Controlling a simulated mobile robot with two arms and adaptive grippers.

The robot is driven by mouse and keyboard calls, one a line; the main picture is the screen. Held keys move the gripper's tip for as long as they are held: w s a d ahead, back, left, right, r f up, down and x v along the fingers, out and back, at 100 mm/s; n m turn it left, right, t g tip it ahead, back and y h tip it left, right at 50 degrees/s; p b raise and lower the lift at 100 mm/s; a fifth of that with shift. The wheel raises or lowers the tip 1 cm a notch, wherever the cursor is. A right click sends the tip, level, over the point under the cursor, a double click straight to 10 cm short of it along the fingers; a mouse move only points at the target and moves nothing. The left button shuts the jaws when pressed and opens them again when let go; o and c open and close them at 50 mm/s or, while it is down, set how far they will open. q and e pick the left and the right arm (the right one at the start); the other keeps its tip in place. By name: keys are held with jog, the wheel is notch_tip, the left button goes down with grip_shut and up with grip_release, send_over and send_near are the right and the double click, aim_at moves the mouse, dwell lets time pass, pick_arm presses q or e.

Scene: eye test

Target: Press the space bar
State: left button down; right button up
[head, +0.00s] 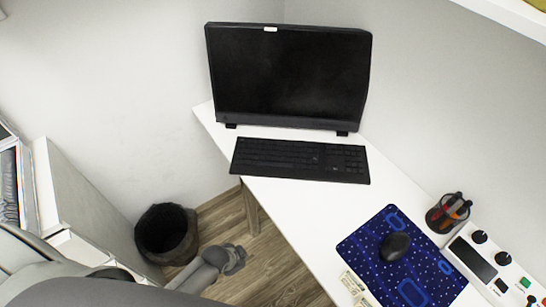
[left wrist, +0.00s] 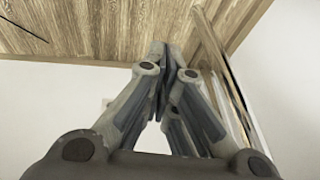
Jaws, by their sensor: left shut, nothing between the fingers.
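A black keyboard (head: 300,160) lies on the white desk (head: 385,190), just in front of a dark monitor (head: 288,75). Its separate keys are too small to tell apart, so I cannot make out the space bar. My left gripper (head: 236,259) is low, beside the desk's left edge and over the wooden floor, well apart from the keyboard. In the left wrist view its fingers (left wrist: 161,55) are together with nothing between them. The keyboard is not in the left wrist view. My right gripper is not in view.
A blue mouse pad (head: 359,241) with a black mouse (head: 395,247) lies toward the desk's front. A pen cup (head: 448,213) and a control box (head: 490,262) stand to its right. A dark bin (head: 166,234) stands on the floor left of my gripper.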

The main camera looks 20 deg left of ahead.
pick_arm(q)
jog(key=w+d+r+m+t+h+p, duration=0.1)
jog(key=w+d+r+m+p, duration=0.15)
jog(key=r, duration=0.75)
jog(key=w+d+r+m+p, duration=0.15)
jog(key=w+r, duration=0.25)
jog(key=r, duration=0.6)
jog(key=w+r+m, duration=0.2)
jog(key=w+m, duration=0.1)
jog(key=w+d+r+m+t+h, duration=0.1)
jog(key=w+r+m, duration=0.1)
jog(key=w+m, duration=0.2)
jog(key=w+r+m+t, duration=0.1)
jog(key=w+r+m, duration=0.1)
jog(key=w+m, duration=0.1)
jog(key=shift+w+d+r+m+h, duration=0.15)
jog(key=shift+w+d+m+h, duration=0.2)
jog(key=shift+w, duration=0.2)
jog(key=w+a+r+m+t+p, duration=0.1)
jog(key=w+a+r+m, duration=0.2)
jog(key=w+r+m, duration=0.4)
jog(key=w+m, duration=0.2)
jog(key=m, duration=0.1)
jog(key=shift+a+r, duration=0.15)
jog(key=shift+a, duration=0.05)
jog(key=shift+s+h, duration=0.1)
jog(key=shift+h, duration=0.15)
